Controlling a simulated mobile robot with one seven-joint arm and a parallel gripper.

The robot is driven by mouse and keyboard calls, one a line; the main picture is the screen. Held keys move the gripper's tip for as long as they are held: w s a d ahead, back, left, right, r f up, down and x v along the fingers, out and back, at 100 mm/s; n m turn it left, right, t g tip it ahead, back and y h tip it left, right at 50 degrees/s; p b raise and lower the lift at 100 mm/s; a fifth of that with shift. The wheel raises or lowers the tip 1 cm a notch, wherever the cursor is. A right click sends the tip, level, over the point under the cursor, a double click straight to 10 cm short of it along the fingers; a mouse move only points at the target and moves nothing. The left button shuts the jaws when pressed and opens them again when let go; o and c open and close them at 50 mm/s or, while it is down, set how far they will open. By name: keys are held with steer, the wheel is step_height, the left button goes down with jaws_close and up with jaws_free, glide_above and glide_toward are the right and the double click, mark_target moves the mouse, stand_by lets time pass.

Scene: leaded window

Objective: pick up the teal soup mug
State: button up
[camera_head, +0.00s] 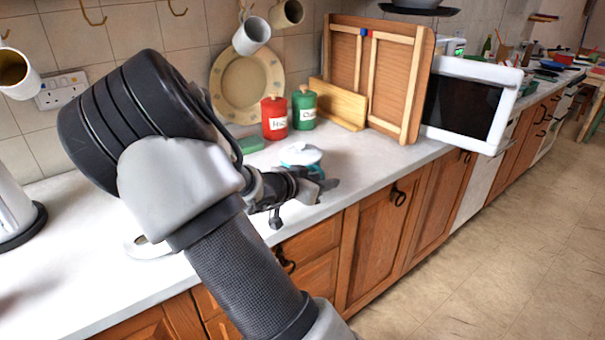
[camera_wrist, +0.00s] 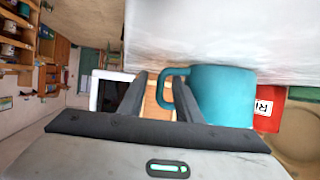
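The teal soup mug (camera_head: 290,163) stands on the white counter, partly hidden behind my gripper (camera_head: 325,186) in the head view. A pale top shows above its teal side. In the wrist view the teal mug (camera_wrist: 225,95) is close, right of the middle, with its loop handle pointing left. My gripper (camera_wrist: 161,78) is open there, its two dark fingers apart. The handle's outer part shows between the fingers, and the right finger overlaps the handle. I cannot tell whether they touch.
Red (camera_head: 275,118) and green (camera_head: 304,107) canisters stand behind the mug. A wooden framed panel (camera_head: 345,65) and a white microwave (camera_head: 468,100) stand to the right. Mugs hang on the tiled wall. The counter's front edge (camera_head: 345,200) is close to my gripper.

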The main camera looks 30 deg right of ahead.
jaws_close()
steer(key=shift+r, duration=0.1)
stand_by(1.2)
